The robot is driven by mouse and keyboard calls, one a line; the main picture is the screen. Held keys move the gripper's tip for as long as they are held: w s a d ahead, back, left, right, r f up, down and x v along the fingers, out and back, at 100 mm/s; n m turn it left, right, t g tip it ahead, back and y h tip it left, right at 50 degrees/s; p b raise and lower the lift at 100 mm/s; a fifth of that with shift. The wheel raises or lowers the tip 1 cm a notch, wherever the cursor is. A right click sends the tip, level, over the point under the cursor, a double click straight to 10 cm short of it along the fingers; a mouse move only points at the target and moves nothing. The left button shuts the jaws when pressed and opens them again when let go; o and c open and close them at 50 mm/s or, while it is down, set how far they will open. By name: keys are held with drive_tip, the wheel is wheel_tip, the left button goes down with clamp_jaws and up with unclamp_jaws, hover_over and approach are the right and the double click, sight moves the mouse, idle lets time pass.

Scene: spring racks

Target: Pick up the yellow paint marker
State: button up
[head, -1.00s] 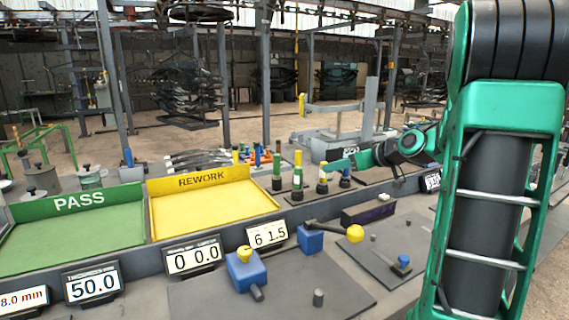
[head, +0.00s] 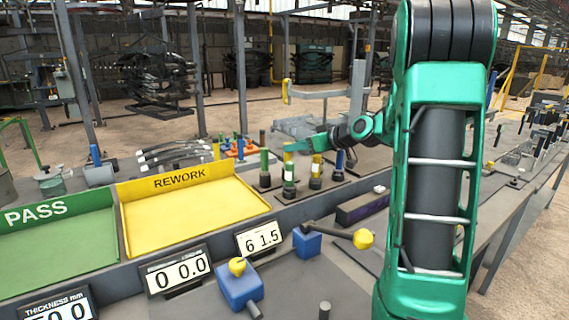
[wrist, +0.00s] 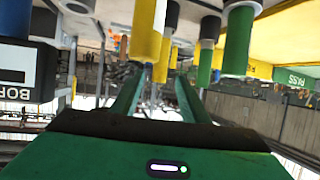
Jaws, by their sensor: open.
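Several paint markers stand upright in dark holders beyond the rework tray in the head view. A yellow marker (head: 316,166) stands between a green-and-white marker (head: 289,172) and a blue marker (head: 339,160). Another yellow one (head: 288,156) shows partly, behind the green-and-white marker and my gripper. My gripper (head: 289,146) reaches in from the right at the markers' upper ends. In the wrist view, my open gripper (wrist: 158,82) has a yellow marker (wrist: 162,62) in line with the gap between its fingers. A larger, nearer yellow marker (wrist: 149,30) hangs just above. I cannot tell whether either touches.
Green markers (wrist: 238,42) stand close by on the right in the wrist view. The yellow REWORK tray (head: 195,218) and green PASS tray (head: 60,240) are at left. A grey stand (head: 357,95) rises behind.

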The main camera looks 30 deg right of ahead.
drive_tip(key=shift+x, duration=2.55)
drive_tip(key=shift+r, duration=0.15)
clamp_jaws()
